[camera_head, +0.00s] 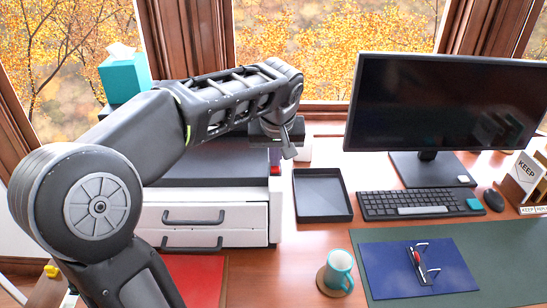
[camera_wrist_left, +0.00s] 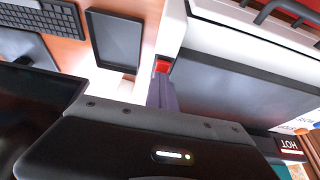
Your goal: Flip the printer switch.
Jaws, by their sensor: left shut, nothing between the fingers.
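The printer (camera_head: 205,216) is a white body with drawer handles and a dark grey top, at the left of the desk. A small red switch (camera_head: 275,169) sits at its right edge; it also shows in the left wrist view (camera_wrist_left: 162,66). My left gripper (camera_head: 289,151) is shut and empty, just above and beside the switch at the printer's right edge. In the left wrist view a dark finger (camera_wrist_left: 162,94) shows close to the red switch; I cannot tell whether they touch. The arm hides part of the printer's top.
A black tray (camera_head: 322,194) lies right of the printer. A monitor (camera_head: 440,105), a keyboard (camera_head: 415,203), a teal mug (camera_head: 339,270) and a blue folder (camera_head: 400,270) stand farther right. A teal tissue box (camera_head: 124,77) is behind my arm.

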